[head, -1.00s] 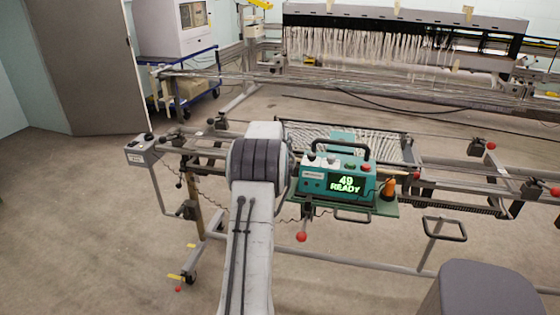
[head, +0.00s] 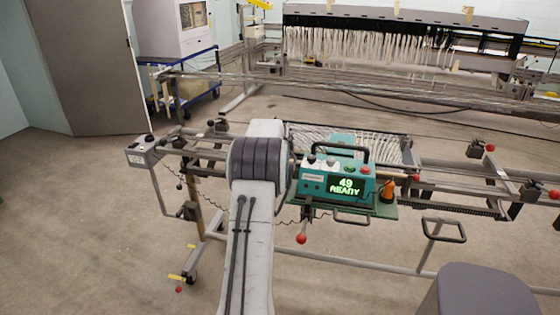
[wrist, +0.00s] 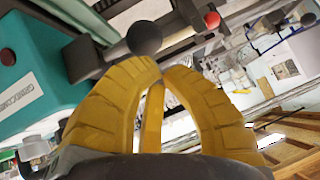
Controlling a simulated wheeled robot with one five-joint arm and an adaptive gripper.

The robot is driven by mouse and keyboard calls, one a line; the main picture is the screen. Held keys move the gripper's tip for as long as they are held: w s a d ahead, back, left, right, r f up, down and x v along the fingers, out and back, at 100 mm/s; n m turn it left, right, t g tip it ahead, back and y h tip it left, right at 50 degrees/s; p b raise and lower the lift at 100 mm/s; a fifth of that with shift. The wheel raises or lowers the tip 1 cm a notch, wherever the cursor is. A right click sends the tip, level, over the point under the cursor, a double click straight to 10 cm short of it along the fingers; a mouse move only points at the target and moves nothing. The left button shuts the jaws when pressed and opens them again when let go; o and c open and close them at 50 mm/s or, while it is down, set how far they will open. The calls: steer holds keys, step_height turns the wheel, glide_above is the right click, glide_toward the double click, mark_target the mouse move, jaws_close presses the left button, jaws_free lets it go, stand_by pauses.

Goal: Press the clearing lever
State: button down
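The teal machine (head: 311,184) with a black handle and a green "49 READY" display sits on the rail frame, just right of my arm. In the wrist view its teal housing (wrist: 40,65) fills the left side. A lever with a black ball knob (wrist: 145,38) stands just beyond my fingertips; I take it for the clearing lever, but no label on it is readable. My gripper (wrist: 163,68) has yellow fingers with their tips close together and nothing seen between them. The tips overlap the view just below the knob; contact cannot be told. In the head view my arm hides the gripper.
A red ball knob (wrist: 212,20) is beyond the black one. In the head view, a red knob (head: 302,238) hangs below the machine, and an orange-tipped tool (head: 388,191) stands at its right. A grey control box (head: 142,151) is at left. Floor is open at front left.

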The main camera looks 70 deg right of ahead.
steer(key=shift+s+r, duration=0.15)
steer(key=shift+r, duration=0.75)
steer(key=shift+r, duration=0.15)
steer(key=r+p, duration=0.1)
steer(key=r, duration=0.1)
steer(key=s+r+p, duration=0.1)
steer(key=r+p, duration=0.1)
steer(key=shift+r, duration=0.35)
stand_by(0.8)
